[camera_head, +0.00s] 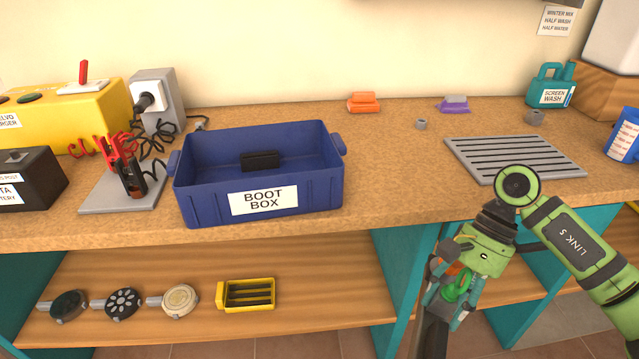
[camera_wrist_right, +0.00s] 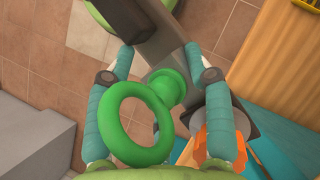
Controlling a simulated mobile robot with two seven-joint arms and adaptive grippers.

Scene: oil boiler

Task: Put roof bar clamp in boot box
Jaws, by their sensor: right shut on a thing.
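The blue boot box (camera_head: 192,206) stands on the workbench, open at the top, with a white label on its front. A small black block (camera_head: 260,160) sits inside it. My right gripper (camera_head: 446,306) is low in front of the bench, to the right of the box and pointing down. It is shut on what looks like the roof bar clamp (camera_head: 430,335), a dark bar with green and orange parts. In the right wrist view the dark bar (camera_wrist_right: 160,48) passes between the teal fingers, with a green ring and knob nearer the camera. My left gripper is out of view.
Left of the box are a grey stand (camera_head: 118,192) with red and black clamps, a yellow charger (camera_head: 85,108) and a black battery (camera_head: 28,180). A slotted grey tray (camera_head: 515,158) lies at right. The bench between box and tray is largely clear. A lower shelf (camera_head: 320,290) runs below.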

